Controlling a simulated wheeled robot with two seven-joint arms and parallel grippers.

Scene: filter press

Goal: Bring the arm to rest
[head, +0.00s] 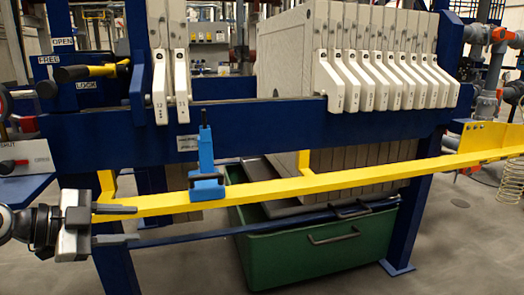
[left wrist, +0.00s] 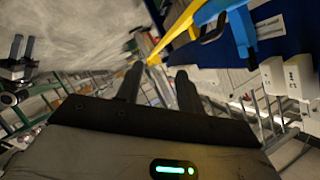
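My left gripper (head: 132,225) is at the lower left of the head view, in front of the left end of the yellow rail (head: 300,185). Its two dark fingers are apart, with nothing between them. The left wrist view also shows these fingers (left wrist: 158,82) spread and empty, and the rail (left wrist: 178,30) beyond their tips. The head view does not show my right gripper. What looks like my right gripper (left wrist: 22,48) is small at the left edge of the left wrist view, with two dark fingers apart and no object seen between them.
A blue bracket (head: 206,170) sits on the rail. Behind it are the press's dark blue beam (head: 240,130) and white plates (head: 385,80), several packed at right and two at left. A green bin (head: 310,255) stands below. Floor is clear at lower left.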

